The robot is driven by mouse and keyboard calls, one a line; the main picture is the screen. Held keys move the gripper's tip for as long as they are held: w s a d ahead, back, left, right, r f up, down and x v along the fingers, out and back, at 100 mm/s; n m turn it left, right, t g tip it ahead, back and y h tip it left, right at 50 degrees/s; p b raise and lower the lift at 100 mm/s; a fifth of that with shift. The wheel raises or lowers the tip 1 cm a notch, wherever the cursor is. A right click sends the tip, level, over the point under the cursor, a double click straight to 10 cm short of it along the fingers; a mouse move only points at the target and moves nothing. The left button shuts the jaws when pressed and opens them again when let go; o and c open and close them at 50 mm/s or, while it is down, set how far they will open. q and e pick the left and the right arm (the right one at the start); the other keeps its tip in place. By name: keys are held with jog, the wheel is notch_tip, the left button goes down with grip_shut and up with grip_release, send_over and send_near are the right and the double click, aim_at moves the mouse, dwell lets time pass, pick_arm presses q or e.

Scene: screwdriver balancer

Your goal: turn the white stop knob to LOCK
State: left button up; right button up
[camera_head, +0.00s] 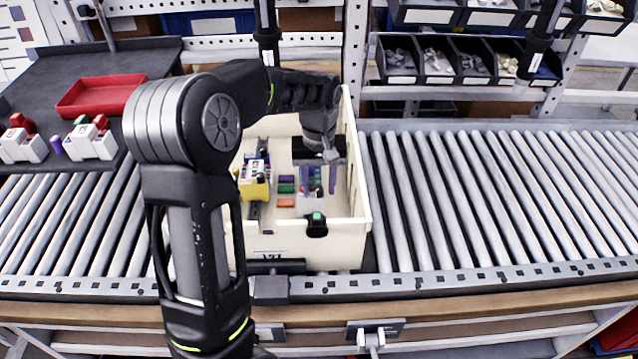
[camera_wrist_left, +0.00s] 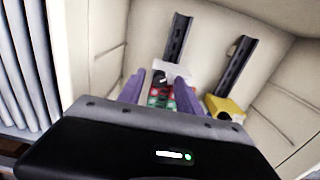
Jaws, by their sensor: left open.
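A white knob-like part (camera_head: 372,337) sits on a dark plate at the front edge below the rollers, at the bottom of the head view. It may be the stop knob; no lettering such as LOCK can be read on it. My left gripper (camera_head: 319,180) is far from it, pointing down into a cream crate (camera_head: 345,240). Its purple fingers are apart, with small coloured parts and a white piece below and around them. In the left wrist view the open fingers (camera_wrist_left: 158,92) stand over these parts; whether they touch anything is unclear. My right gripper is out of view.
The crate also holds a yellow block (camera_head: 254,187). A black clip with a green dot (camera_head: 316,224) sits on its front wall. Bare rollers (camera_head: 500,200) extend right. A red tray (camera_head: 100,95) is on the dark left table. Black bins (camera_head: 437,60) are behind.

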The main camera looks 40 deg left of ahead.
aim_at(319, 189)
pick_arm(q)
jog(key=shift+r, duration=3.85)
